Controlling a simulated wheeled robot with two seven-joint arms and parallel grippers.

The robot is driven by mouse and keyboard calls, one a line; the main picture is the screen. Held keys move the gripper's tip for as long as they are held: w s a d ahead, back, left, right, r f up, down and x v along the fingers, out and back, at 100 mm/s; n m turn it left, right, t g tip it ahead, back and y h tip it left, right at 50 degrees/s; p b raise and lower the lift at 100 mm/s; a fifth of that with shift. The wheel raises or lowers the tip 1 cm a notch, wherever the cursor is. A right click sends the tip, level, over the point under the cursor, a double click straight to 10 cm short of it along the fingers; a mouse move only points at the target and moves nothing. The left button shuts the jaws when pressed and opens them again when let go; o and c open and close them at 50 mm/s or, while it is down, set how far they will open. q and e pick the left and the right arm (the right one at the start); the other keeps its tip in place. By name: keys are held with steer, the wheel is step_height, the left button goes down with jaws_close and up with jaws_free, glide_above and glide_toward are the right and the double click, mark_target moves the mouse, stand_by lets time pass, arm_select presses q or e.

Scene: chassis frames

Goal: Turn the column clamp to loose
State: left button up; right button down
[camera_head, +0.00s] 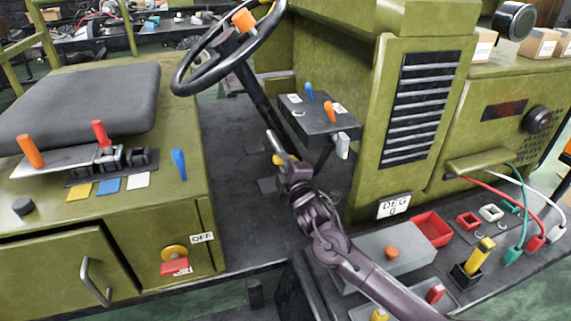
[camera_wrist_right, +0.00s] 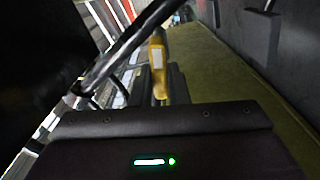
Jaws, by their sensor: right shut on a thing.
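The column clamp shows as a lever with a yellow grip (camera_head: 279,160), low beside the dark steering column (camera_head: 252,95) in the head view. My right gripper (camera_head: 284,160) is at this grip, shut on it; the fingers largely hide the contact. In the right wrist view the yellow grip (camera_wrist_right: 157,62) stands upright just beyond the dark gripper body, with a dark bar (camera_wrist_right: 125,50) slanting past it. I see no loose or tight mark on the clamp. My left gripper is in neither view.
The steering wheel (camera_head: 231,48) hangs above and left. The seat (camera_head: 80,100) is at left. A grey box (camera_head: 392,258) and red tray (camera_head: 433,229) lie at lower right.

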steer(key=shift+f+n, duration=0.1)
steer(key=shift+n, duration=1)
steer(key=c, duration=1.4)
jaws_free()
steer(key=b+v, duration=0.1)
steer(key=v, duration=0.7)
